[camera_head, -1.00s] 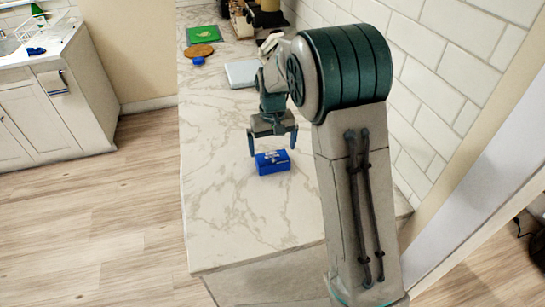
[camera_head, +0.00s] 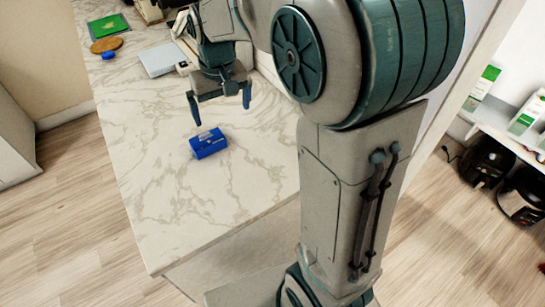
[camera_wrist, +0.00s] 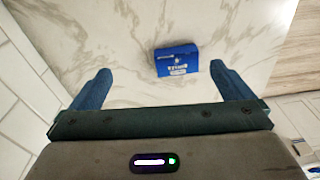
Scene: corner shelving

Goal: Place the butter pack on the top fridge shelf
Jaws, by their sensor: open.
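The blue butter pack (camera_head: 208,143) lies on the white marble counter (camera_head: 160,205), near its front part. My gripper (camera_head: 221,114) is open and empty above the counter, a little behind and above the pack. In the wrist view the butter pack (camera_wrist: 177,60) lies beyond the fingertips, between them but nearer the right finger, and apart from both. The open fingers of my gripper (camera_wrist: 160,82) show at left and right there. No fridge or fridge shelf can be made out in these views.
Farther back on the counter are a light flat item (camera_head: 162,59), a round wooden board (camera_head: 106,44), a small blue item (camera_head: 109,55) and a green item (camera_head: 108,25).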

